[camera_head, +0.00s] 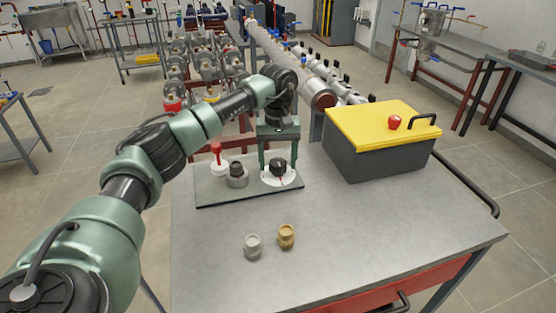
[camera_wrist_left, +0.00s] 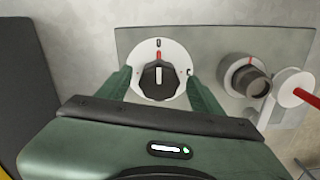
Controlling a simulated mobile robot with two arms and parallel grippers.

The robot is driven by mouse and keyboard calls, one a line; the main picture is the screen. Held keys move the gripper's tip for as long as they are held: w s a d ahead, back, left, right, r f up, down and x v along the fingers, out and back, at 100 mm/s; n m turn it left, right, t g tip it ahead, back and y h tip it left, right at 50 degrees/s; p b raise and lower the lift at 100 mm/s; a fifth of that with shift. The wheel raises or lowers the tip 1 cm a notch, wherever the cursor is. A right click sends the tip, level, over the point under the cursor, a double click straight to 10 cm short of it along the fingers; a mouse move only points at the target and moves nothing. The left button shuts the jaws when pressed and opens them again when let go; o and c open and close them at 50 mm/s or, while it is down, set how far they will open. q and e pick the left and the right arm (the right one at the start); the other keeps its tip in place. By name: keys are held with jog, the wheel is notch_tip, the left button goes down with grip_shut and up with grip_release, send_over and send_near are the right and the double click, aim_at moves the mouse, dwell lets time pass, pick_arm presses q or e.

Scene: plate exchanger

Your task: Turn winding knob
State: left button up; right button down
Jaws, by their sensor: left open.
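A black knob (camera_head: 278,166) with a red mark sits on a round white dial (camera_head: 280,181), at the right end of a flat grey plate (camera_head: 222,199). My left gripper (camera_head: 279,158) reaches down over this knob, open. In the left wrist view the two green fingers stand on either side of the black knob (camera_wrist_left: 159,78), with gaps between; they overlap the white dial's edges. The red mark there lines up with the top of the knob. Beside it are a dark cylindrical knob (camera_head: 236,170) on a light ring and a red lever (camera_head: 217,152) on a white base. My right gripper is not in view.
The plate lies on a metal table (camera_head: 340,232). A grey box (camera_head: 385,160) with a yellow lid stands to the right. A silver fitting (camera_head: 253,245) and a brass fitting (camera_head: 287,236) stand in front. The table's front right is clear. Pipework stands behind.

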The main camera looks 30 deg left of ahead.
pick_arm(q)
jog(key=c, duration=1.4)
jog(key=shift+n, duration=0.3)
